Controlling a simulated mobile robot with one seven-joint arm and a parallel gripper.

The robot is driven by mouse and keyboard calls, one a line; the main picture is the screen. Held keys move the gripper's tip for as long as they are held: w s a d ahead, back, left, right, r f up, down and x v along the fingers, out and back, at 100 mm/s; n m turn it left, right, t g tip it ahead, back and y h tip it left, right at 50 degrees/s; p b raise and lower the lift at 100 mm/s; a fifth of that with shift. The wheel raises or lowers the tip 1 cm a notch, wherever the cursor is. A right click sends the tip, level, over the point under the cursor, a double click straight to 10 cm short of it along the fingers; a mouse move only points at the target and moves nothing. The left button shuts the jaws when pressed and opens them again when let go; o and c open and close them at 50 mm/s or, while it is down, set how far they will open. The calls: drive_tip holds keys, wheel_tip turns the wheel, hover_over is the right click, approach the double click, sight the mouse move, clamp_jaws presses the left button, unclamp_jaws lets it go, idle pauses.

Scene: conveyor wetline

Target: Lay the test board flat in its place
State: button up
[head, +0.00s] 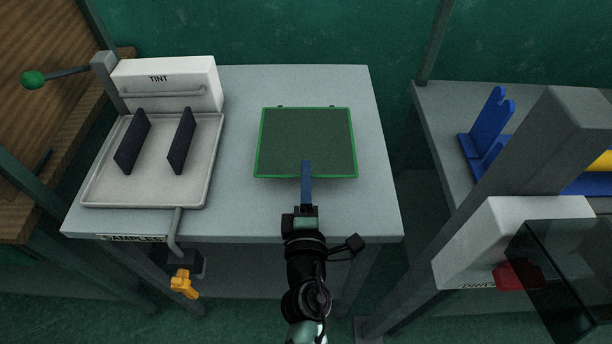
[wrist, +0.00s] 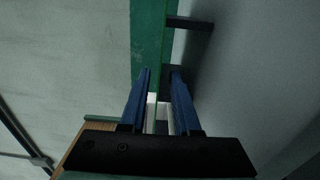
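The test board (head: 288,138) is a dark green square panel with a bright green rim, roughly level at the middle of the grey table. In the wrist view it shows nearly edge-on as a green strip (wrist: 150,40). In the wrist view, my two blue fingers (wrist: 160,75) stand on either side of the strip. A gap shows between them; whether they press on the board is unclear. Small dark supports (head: 330,106) poke out past the far edge.
A white TINT unit (head: 165,85) and a pale tray (head: 100,185) with two dark upright plates (head: 181,140) stand to the left. A white box (head: 490,225) and a blue stand (head: 488,125) are on the right. The grey table (head: 375,205) is bare around the board.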

drive_tip(key=shift+s+b, duration=0.4)
drive_tip(key=shift+s, duration=2.3)
drive_tip(key=o, duration=0.6)
drive_tip(key=shift+f, duration=0.1)
drive_tip(key=shift+s+f, duration=0.1)
drive_tip(key=shift+s, duration=0.4)
drive_tip(key=s+b, duration=0.4)
drive_tip(key=s, duration=0.8)
